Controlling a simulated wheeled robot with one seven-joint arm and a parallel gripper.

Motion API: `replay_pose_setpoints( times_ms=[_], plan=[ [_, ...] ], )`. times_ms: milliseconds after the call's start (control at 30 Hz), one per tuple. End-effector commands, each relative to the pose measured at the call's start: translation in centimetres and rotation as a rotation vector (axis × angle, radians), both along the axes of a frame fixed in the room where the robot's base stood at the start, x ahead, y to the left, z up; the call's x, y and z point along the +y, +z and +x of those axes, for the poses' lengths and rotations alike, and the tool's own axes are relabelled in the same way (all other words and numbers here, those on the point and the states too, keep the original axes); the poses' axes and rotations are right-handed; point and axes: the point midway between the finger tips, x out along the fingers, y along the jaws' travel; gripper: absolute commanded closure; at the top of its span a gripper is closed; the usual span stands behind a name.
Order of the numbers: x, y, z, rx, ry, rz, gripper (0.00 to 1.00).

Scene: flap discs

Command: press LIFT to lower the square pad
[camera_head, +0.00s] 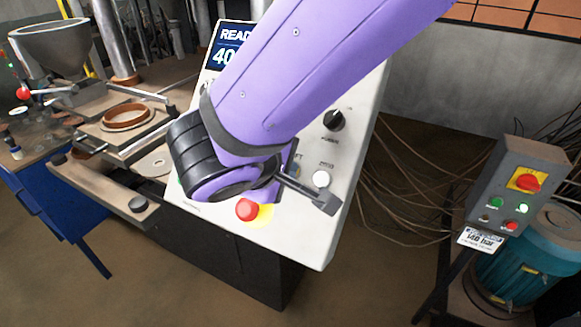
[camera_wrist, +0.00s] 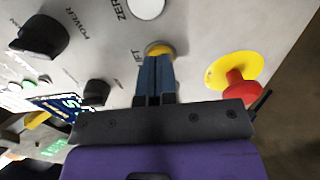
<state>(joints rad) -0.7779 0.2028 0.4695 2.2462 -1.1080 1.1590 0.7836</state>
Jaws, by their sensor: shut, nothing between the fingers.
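The LIFT button (camera_wrist: 159,47) is a yellowish round button on the pale control panel (camera_wrist: 205,60) in the wrist view, with its label partly covered so that only the last letters show. My gripper (camera_wrist: 158,60) is shut and empty, its two blue fingers together with their tips over the button's lower edge. I cannot tell whether they touch or press it.
A red emergency button on yellow (camera_wrist: 238,85) stands close right of my fingers. A white ZERO button (camera_wrist: 147,8) and black knobs (camera_wrist: 42,38) are nearby. A grey switch box (camera_head: 518,185) stands at the right, with loose cables beside the panel.

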Motion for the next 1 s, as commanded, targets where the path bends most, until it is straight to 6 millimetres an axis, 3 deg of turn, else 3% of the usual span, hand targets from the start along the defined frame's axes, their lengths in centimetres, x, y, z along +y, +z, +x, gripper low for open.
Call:
replay_pose_setpoints(
  times_ms=[1000],
  plan=[
    [2.0, 4.4, -4.9, 0.0, 0.001, 0.001, 1.0]
  ],
)
